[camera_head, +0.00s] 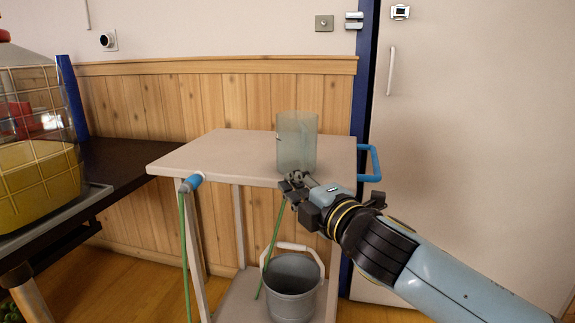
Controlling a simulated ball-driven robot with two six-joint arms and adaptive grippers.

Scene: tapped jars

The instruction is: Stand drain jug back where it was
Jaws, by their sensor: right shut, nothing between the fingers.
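A clear, slightly greenish cylindrical jug (297,140), which I take for the drain jug, stands upright on the pale cart top (215,155), toward its right side. My right gripper (290,178) is shut and empty at the cart's front edge, just below and in front of the jug's base. In this view it overlaps the jug's lower edge; I cannot tell whether they touch. My left gripper is not in view.
A grey bucket (291,285) with a pale handle stands on the cart's lower shelf. A green hose (185,250) hangs at left. A large jar with yellow liquid (38,170) stands on the dark bench. The cart top's left half is clear.

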